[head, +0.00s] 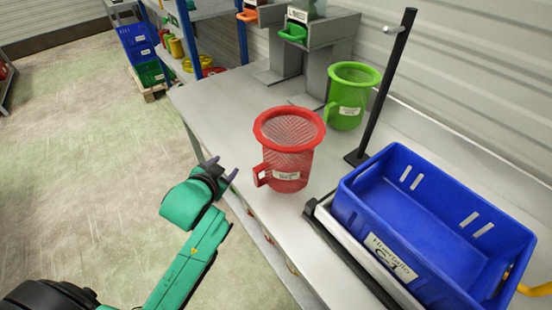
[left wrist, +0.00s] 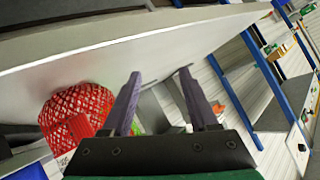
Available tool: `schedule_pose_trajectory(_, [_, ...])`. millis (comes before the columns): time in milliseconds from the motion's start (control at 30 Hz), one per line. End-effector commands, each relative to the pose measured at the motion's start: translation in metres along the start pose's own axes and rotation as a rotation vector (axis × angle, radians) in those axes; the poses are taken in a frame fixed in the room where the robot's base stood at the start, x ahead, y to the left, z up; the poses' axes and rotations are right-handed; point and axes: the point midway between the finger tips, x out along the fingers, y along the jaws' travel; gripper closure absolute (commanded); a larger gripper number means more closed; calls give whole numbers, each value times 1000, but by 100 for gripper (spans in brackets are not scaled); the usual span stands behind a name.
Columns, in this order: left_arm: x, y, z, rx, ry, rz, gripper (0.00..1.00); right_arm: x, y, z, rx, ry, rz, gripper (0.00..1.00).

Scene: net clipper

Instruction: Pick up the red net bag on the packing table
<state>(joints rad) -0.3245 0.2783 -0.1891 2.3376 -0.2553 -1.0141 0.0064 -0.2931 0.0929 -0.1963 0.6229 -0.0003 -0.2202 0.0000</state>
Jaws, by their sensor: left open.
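The red net bag (head: 287,160) stands upright on the packing table (head: 222,112), near its front edge. It has a round red rim, a label low on its front and a red handle on its left side. My left gripper (head: 224,168) is open and empty, to the left of the bag and apart from it, at the table's front edge. In the left wrist view the bag (left wrist: 75,118) shows at the left, outside the two open fingers (left wrist: 160,88). My right gripper is not in either view.
A blue crate (head: 368,215) stands right of the bag, beside a black post (head: 385,85). A green net bag (head: 350,92) stands behind. The table's left end is clear.

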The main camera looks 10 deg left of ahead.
Motion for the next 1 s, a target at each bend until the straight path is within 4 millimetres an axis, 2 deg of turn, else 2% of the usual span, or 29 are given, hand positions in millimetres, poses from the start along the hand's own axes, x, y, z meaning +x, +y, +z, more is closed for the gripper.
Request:
schedule_pose_trajectory(33, [-1, -12, -32, 50, 106, -45, 40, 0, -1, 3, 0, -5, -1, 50])
schedule_pose_trajectory(133, [-16, -32, -108, 177, 365, -143, 40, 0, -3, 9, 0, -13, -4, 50])
schedule_pose_trajectory(167, [-24, -35, -132, 224, 451, -172, 40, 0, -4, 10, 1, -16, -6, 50])
schedule_pose_trajectory(233, [-54, -38, -191, 358, 672, -243, 40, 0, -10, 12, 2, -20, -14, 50])
schedule_pose_trajectory(267, [-71, -36, -217, 433, 779, -276, 40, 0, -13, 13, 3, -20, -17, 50])
schedule_pose_trajectory(300, [-99, -27, -251, 549, 934, -316, 40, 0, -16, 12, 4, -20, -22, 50])
schedule_pose_trajectory(333, [-123, -16, -273, 654, 1057, -344, 40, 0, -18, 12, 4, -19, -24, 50])
schedule_pose_trajectory(367, [-148, -1, -292, 777, 1186, -367, 40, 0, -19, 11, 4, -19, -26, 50])
schedule_pose_trajectory(400, [-179, 26, -307, 967, 1351, -387, 40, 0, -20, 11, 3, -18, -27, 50])
schedule_pose_trajectory(467, [-214, 72, -306, 1300, 1567, -379, 40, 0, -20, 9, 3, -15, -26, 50])
schedule_pose_trajectory(500, [-223, 100, -292, 1544, 1672, -344, 40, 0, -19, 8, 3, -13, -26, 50])
schedule_pose_trajectory(567, [-216, 126, -256, 1934, 1746, -234, 40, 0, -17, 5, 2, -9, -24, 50])
schedule_pose_trajectory(600, [-201, 129, -227, 2192, 1733, -122, 40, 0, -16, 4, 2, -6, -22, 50])
schedule_pose_trajectory(633, [-187, 124, -205, 2371, 1689, -20, 40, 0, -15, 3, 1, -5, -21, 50])
schedule_pose_trajectory(667, [-173, 113, -186, 2530, 1623, 87, 40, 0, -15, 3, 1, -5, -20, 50])
schedule_pose_trajectory(700, [-157, 93, -163, 2699, 1512, 231, 40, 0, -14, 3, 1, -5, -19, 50])
schedule_pose_trajectory(733, [-148, 77, -150, -2772, -1414, -328, 40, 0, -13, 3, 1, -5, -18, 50])
schedule_pose_trajectory(800, [-136, 42, -126, -2776, -1170, -500, 40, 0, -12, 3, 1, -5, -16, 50])
schedule_pose_trajectory(900, [-130, 12, -109, -2774, -988, -638, 40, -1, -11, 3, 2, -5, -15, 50])
schedule_pose_trajectory(1000, [-122, 12, -100, -2768, -954, -676, 40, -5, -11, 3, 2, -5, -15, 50])
